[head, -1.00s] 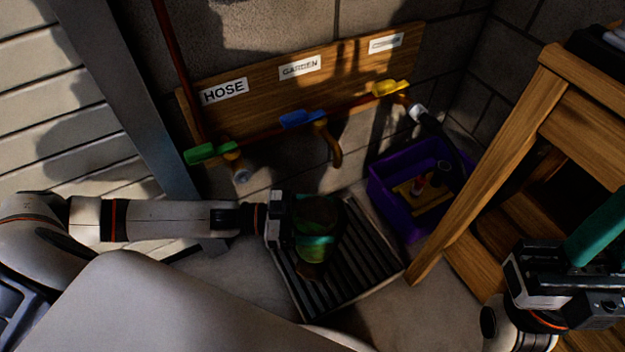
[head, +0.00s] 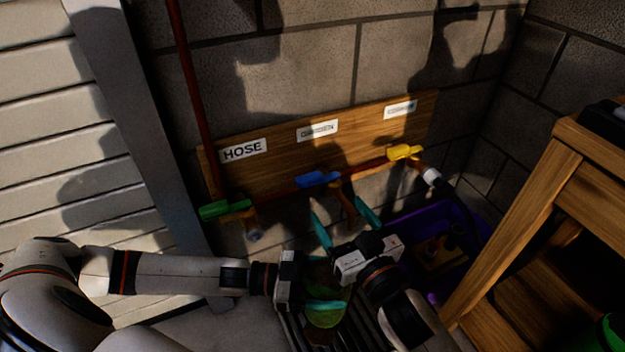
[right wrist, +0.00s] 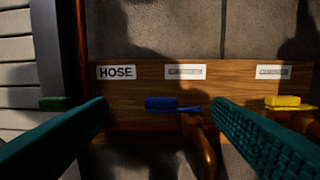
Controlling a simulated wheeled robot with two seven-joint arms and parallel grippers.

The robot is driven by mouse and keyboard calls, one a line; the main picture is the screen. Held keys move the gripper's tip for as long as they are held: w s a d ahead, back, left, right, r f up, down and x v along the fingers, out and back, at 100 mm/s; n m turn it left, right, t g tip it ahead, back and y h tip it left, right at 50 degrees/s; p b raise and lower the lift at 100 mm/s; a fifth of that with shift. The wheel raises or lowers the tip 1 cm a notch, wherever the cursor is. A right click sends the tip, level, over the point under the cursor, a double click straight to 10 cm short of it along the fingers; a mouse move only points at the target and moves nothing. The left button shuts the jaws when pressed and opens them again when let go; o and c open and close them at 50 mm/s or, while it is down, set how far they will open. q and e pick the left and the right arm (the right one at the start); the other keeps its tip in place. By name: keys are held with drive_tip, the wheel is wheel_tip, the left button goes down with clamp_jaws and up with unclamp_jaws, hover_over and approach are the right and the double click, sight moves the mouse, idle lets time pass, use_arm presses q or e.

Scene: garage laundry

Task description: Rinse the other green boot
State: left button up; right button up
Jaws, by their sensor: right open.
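A dark green boot (head: 322,318) is in my left gripper (head: 335,304) over the drain grate (head: 368,340), its lower part partly hidden. The teal left finger lies across it. My right gripper (head: 339,206) is open and empty, its two teal fingers pointing up at the wall taps. The blue tap handle (head: 317,178) is beyond the fingertips; in the right wrist view the blue handle (right wrist: 174,103) shows between the fingers. A copper spout hangs below it. The green handle (head: 226,209) is under the HOSE label, and the yellow handle (head: 405,152) is at right.
A purple crate (head: 462,213) stands in the corner, partly behind my right arm, with a black hose above it. A wooden bench (head: 520,215) fills the right side. A green object (head: 612,330) shows at the lower right edge.

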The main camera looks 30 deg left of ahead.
sight(312, 180)
drive_tip(key=shift+h, duration=0.4)
drive_tip(key=x, duration=0.4)
drive_tip(key=f+x, duration=0.1)
drive_tip(key=x, duration=0.3)
drive_tip(key=f+x, duration=0.1)
drive_tip(key=x, duration=0.3)
drive_tip(key=shift+w+a, duration=0.15)
drive_tip(key=shift+a, duration=0.1)
drive_tip(key=c, duration=1.4)
drive_tip(key=shift+d+n+g+y, duration=0.45)
drive_tip(key=shift+n+g+y, duration=0.3)
drive_tip(key=shift+g, duration=0.45)
drive_tip(key=shift+d+n+g+y, duration=0.5)
drive_tip(key=shift+n+g, duration=0.45)
drive_tip(key=shift+g, duration=0.25)
drive_tip(key=shift+a, duration=0.1)
drive_tip(key=o, duration=1.4)
